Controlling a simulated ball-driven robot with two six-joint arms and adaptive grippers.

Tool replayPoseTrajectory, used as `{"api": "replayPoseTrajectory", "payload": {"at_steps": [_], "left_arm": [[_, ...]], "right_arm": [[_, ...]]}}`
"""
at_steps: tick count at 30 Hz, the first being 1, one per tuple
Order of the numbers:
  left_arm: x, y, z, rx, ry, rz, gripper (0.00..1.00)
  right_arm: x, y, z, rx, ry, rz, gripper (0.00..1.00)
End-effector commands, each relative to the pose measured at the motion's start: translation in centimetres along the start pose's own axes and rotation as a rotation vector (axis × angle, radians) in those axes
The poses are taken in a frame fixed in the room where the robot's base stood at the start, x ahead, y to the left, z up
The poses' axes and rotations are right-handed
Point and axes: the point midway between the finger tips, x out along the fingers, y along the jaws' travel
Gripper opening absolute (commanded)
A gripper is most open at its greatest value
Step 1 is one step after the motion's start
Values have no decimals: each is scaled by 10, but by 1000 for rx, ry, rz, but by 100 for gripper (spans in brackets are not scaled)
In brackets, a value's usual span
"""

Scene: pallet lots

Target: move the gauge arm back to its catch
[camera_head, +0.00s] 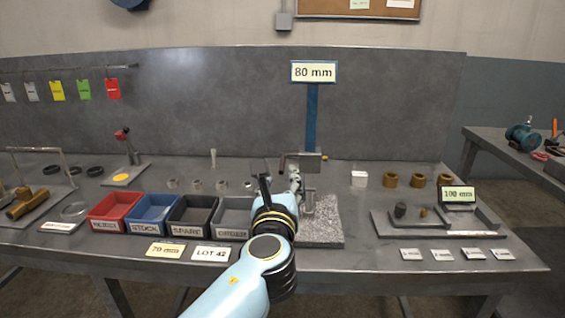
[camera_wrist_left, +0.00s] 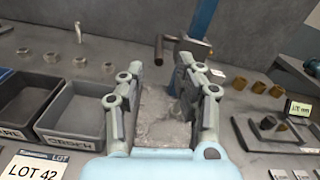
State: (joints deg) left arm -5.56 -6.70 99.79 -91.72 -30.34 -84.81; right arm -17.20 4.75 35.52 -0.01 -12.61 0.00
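The gauge stands behind my left gripper, with a blue column (camera_head: 312,120) under an 80 mm sign (camera_head: 313,72) and a speckled stone base (camera_head: 322,230). Its dark gauge arm (camera_head: 304,157) sticks out to the left from the column, with a short bent end; it also shows in the left wrist view (camera_wrist_left: 182,41). My left gripper (camera_head: 279,184) is in front of the gauge, below and slightly left of the arm. In the left wrist view its fingers (camera_wrist_left: 159,72) are apart with nothing between them but the stone base beyond. I cannot make out the catch. My right gripper is out of view.
Red, blue, black and grey bins (camera_head: 234,213) stand left of the gauge, with cards at the front edge. To the right are brass rings (camera_head: 390,180) and a 100 mm fixture (camera_head: 433,221). Metal rings (camera_head: 196,185) lie behind the bins.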

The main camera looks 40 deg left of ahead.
Motion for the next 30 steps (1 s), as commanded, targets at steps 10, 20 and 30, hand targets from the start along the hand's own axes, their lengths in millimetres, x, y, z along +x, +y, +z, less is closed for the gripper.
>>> {"api": "replayPoseTrajectory", "payload": {"at_steps": [10, 20, 30], "left_arm": [[67, 0, 1, -2, -1, 1, 34], [85, 1, 0, -5, 1, 3, 34], [84, 1, 0, -5, 0, 3, 10]], "right_arm": [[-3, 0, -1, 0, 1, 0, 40], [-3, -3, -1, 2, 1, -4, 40], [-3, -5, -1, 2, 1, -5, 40]]}}
